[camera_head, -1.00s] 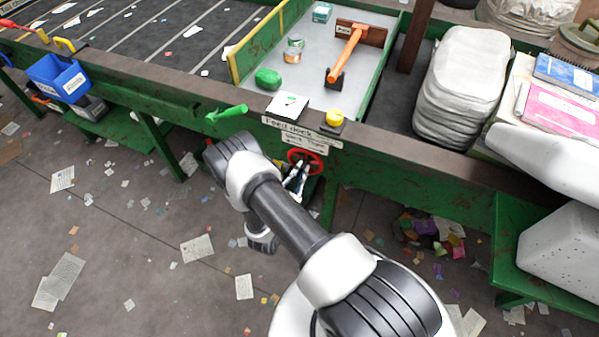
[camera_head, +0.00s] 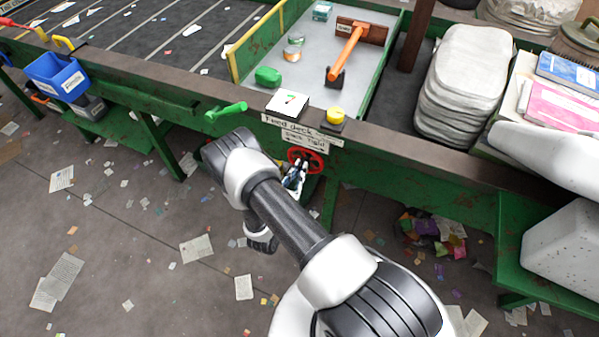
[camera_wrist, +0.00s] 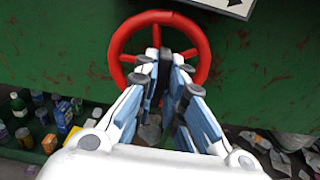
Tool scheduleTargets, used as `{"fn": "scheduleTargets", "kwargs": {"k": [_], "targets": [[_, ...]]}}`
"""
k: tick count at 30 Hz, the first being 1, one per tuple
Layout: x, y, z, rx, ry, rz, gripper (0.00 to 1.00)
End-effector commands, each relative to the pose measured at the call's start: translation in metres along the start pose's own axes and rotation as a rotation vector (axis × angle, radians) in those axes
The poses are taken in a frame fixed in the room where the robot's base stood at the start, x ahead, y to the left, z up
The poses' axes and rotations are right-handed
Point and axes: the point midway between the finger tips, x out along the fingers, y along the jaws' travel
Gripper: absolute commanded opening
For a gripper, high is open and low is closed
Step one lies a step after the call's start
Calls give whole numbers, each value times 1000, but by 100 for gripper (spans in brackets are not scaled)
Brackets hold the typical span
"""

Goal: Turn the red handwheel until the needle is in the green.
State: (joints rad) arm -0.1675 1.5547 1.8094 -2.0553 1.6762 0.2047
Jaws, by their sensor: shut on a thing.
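The red handwheel (camera_wrist: 121,37) is mounted on the green side panel and fills the upper middle of the wrist view. It also shows in the head view (camera_head: 320,168), just below the signs, partly hidden by my gripper. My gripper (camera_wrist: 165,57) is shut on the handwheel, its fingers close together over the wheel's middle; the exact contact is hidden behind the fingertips. The gauge is a white plate (camera_head: 284,108) on the deck edge above the wheel. A small dark needle and a green mark show on it, too small to tell whether the needle is in the green.
A green lever (camera_head: 226,112) and a yellow button (camera_head: 335,115) flank the gauge. Signs (camera_head: 303,135) hang just above the wheel. Several cans and cartons (camera_wrist: 40,115) stand low at left in the wrist view. The floor is littered with paper.

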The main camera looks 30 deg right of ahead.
Motion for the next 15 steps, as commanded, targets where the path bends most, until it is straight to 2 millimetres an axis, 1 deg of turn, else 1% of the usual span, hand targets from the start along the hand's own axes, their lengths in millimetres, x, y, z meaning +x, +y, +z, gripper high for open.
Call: {"fn": "scheduleTargets", "kwargs": {"k": [6,15], "targets": [[0,0,-1,-156,1,0,0],[0,1,-1,-292,1,1,0]]}}
